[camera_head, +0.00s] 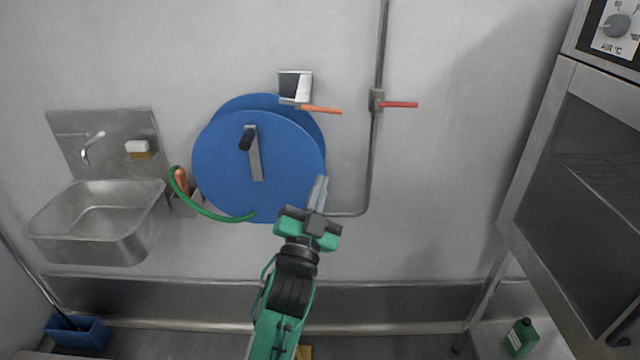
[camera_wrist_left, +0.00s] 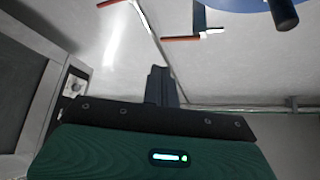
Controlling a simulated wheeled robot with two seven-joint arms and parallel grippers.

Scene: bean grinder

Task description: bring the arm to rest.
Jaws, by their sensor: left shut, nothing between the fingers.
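My left gripper (camera_head: 319,192) is shut and empty in the head view. Its arm comes up from the bottom middle, and the fingers point up in front of the lower right edge of a blue hose reel (camera_head: 225,165). I cannot tell whether they touch it. In the left wrist view the shut fingers (camera_wrist_left: 160,85) stand up in the middle, with the wall and pipe behind them. My right gripper is in neither view.
A steel sink (camera_head: 95,225) is at the left, with a green hose (camera_head: 215,216) beside it. A wall pipe (camera_head: 377,150) carries a red-handled valve (camera_head: 400,104). A steel oven (camera_head: 585,190) stands at the right. A green bottle (camera_head: 521,338) is at the lower right.

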